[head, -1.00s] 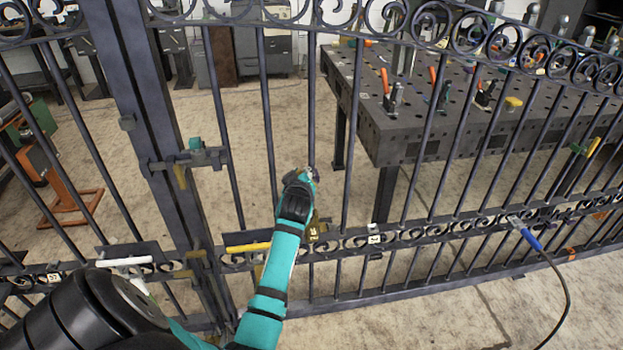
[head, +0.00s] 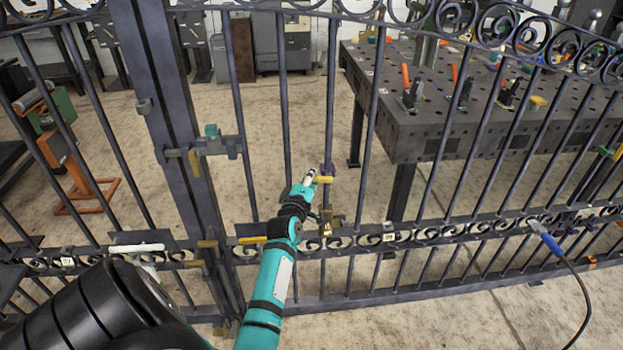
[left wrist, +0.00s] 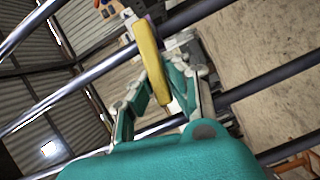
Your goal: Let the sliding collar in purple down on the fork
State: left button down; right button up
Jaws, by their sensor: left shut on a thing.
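The purple sliding collar (head: 327,169) sits on an upright bar of the gate, with a yellow handle (head: 323,180) sticking out. My left gripper (head: 309,181) is at this handle, left of the bar. In the left wrist view the teal fingers (left wrist: 163,82) are shut on the yellow handle (left wrist: 148,60), and the handle crosses in front of the dark bar. A brass-coloured piece (head: 331,226), seemingly the fork, is lower on the same bar, below the collar with a gap between. My forearm partly covers the area left of it. My right gripper is not in view.
Upright bars stand close on both sides. A yellow handle (head: 252,240) and a white one (head: 137,248) lie along the lower rail. A blue-handled tool (head: 546,242) with a cable is at right. A workbench (head: 430,130) stands behind.

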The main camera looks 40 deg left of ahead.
pick_arm(q)
jog(key=shift+d, duration=0.1)
dwell(0.3)
jog(key=c, duration=1.3)
grip_release()
jog(key=v, duration=1.2)
jog(key=shift+f, duration=0.2)
